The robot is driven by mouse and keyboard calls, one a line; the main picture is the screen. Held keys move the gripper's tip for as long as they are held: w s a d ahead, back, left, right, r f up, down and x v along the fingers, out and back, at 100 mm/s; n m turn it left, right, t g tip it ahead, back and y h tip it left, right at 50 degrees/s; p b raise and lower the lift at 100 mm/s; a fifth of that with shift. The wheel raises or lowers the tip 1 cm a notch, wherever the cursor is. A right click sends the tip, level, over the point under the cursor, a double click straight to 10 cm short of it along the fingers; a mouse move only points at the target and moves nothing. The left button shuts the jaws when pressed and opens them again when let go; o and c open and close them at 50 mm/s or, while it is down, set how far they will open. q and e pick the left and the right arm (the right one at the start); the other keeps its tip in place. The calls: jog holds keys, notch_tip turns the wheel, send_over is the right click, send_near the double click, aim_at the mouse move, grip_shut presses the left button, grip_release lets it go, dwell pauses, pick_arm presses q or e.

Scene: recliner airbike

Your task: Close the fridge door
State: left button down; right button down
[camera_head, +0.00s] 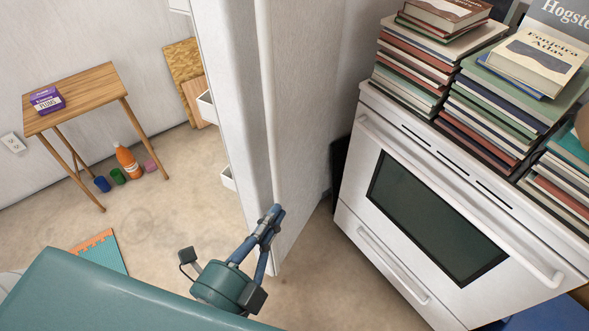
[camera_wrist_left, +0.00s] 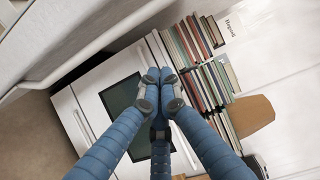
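The white fridge door (camera_head: 305,130) stands open in the middle of the head view, with inner bins (camera_head: 228,178) showing on its left side. A long vertical handle (camera_head: 264,90) runs along its outer face; it also shows in the left wrist view (camera_wrist_left: 95,50) at the upper left. My left gripper (camera_head: 272,218) is at the lower end of the door, by the handle; I cannot tell whether it touches. In the left wrist view its blue fingers (camera_wrist_left: 156,76) meet at the tips with nothing visible between them. My right gripper is out of view.
A white oven (camera_head: 350,210) with stacked books (camera_head: 425,60) on top stands right of the door. A small wooden table (camera_head: 85,92) with a purple box (camera_head: 46,100) is at the left. An orange bottle (camera_head: 127,160) and small cups are below it. Floor between is mostly clear.

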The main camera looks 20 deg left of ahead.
aim_at(279, 164)
pick_arm(q)
jog(key=w+a+r+p, duration=0.1)
jog(key=w+p, duration=0.3)
jog(key=w, duration=0.7)
jog(key=shift+w+a+r, duration=0.3)
jog(key=shift+a+r, duration=0.1)
jog(key=shift+a, duration=0.05)
jog(key=shift+a, duration=0.1)
